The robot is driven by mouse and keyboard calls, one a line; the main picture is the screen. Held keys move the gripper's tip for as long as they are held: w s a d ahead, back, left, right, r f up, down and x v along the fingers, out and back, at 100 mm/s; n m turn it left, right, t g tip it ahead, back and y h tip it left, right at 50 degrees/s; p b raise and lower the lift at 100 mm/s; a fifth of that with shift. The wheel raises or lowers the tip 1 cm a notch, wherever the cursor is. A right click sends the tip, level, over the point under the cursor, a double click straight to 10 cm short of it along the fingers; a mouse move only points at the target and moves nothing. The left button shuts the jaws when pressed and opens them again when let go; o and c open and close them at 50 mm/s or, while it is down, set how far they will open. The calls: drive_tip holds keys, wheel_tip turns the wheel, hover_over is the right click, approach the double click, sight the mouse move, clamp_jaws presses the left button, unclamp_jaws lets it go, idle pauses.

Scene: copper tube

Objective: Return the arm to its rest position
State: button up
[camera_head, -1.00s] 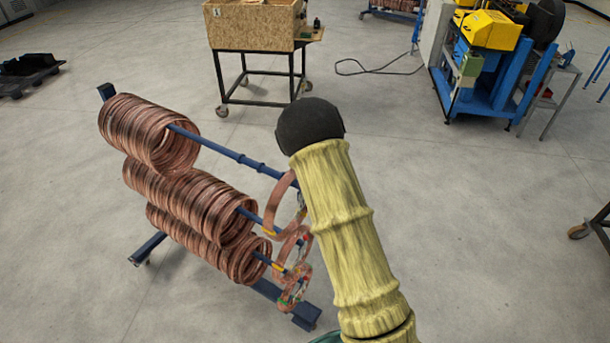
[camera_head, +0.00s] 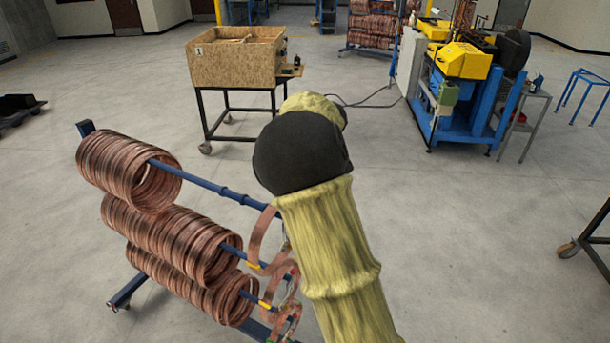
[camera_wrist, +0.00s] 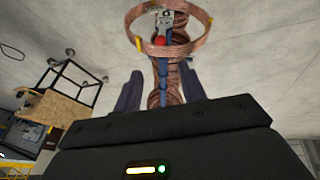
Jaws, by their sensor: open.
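My arm, in a yellow sleeve with a black joint, rises through the middle of the head view. My gripper is not visible there. In the wrist view my gripper (camera_wrist: 161,92) is open, with its two dark fingers apart. Behind and between the fingers are a blue rod and copper coils of the rack, seen upside down. A loose copper ring (camera_wrist: 205,40) hangs beyond the fingertips. I see nothing gripped. In the head view the rack of copper coils (camera_head: 128,175) stands at left, close beside my arm.
A wooden box on a wheeled stand (camera_head: 240,62) stands behind the rack. A blue and yellow machine (camera_head: 465,90) stands at the back right. A dark wheeled cart (camera_head: 590,240) is at the right edge. The floor (camera_head: 480,240) right of my arm is clear.

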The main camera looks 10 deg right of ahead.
drive_tip(key=shift+v, duration=1.2)
drive_tip(key=s+d+f+m+t+h+b, duration=0.3)
drive_tip(key=s+d+f+m+t+b, duration=0.15)
drive_tip(key=s+f+m+b, duration=0.65)
drive_tip(key=s+a+f+g+b, duration=0.1)
drive_tip(key=s+a+f+g, duration=0.1)
drive_tip(key=s+f, duration=0.3)
drive_tip(key=s+a+f+m+g+b, duration=0.1)
drive_tip(key=s+a+f+g, duration=0.1)
drive_tip(key=s+f, duration=0.4)
drive_tip(key=s+g, duration=0.1)
drive_tip(key=s, duration=0.4)
drive_tip(key=shift+s+a+g+y, duration=0.2)
drive_tip(key=shift+g+y, duration=0.1)
drive_tip(key=shift+g, duration=0.05)
